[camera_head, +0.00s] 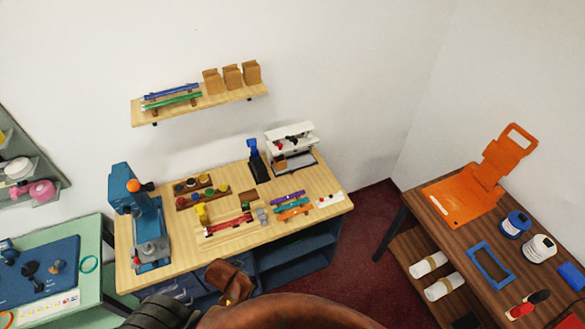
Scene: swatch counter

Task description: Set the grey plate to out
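I cannot tell for certain which part is the grey plate. A blue press-like machine (122,185) with an orange ball knob (133,186) stands at the left end of the light wooden counter. A small grey part (151,251) sits on its blue base. A white device (292,138) at the counter's back right has a flat greyish sheet (303,161) under it. The plate's setting is too small to read. Brown and dark parts at the bottom edge look like my own body. I see no gripper fingers, and nothing held.
The light wooden counter (185,262) carries a brown tray (203,191) of coloured pots, rods and a dark blue stand (258,162). A shelf (200,103) hangs above. A green table (107,255) is left; a dark wooden table (440,238) with an orange folder (467,195) is right. Red floor separates them.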

